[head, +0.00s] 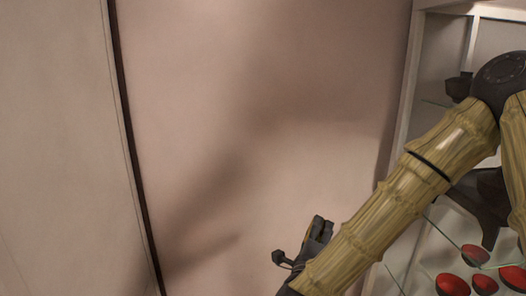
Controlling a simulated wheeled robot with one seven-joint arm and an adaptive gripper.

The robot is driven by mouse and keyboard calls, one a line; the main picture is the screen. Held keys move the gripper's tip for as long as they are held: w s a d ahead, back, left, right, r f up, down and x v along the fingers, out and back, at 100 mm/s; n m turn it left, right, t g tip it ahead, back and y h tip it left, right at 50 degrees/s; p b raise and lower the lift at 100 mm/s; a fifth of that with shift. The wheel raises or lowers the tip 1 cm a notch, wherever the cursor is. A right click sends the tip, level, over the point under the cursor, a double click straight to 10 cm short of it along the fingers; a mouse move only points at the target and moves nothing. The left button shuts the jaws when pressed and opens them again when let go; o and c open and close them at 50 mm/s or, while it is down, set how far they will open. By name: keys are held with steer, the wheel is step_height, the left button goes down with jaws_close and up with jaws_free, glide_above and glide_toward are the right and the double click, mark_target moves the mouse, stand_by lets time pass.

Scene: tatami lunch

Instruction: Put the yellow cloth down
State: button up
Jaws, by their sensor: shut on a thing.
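My gripper (316,230) shows as small dark parts low in the middle of the head view, at the end of my bamboo-patterned arm. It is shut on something. No surface shows directly under the gripper.
A plain pale wall panel (250,100) with a dark vertical strip (133,140) fills the left and middle. At right, behind my arm, a white-framed shelf unit (402,110) has glass shelves with several red bowls (452,285) and a dark vessel (459,86).

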steer(key=a+f+n+y, duration=0.2)
steer(key=a+f+y, duration=0.1)
steer(key=f, duration=0.9)
steer(key=a+f+n+t+y, duration=0.1)
steer(key=a+f+n+y, duration=0.1)
steer(key=f, duration=0.9)
steer(key=shift+s+a+f+y, duration=0.45)
steer(key=shift+a+y, duration=0.15)
steer(key=shift+a, duration=0.4)
steer(key=shift+d+r, duration=0.1)
steer(key=shift+r, duration=0.1)
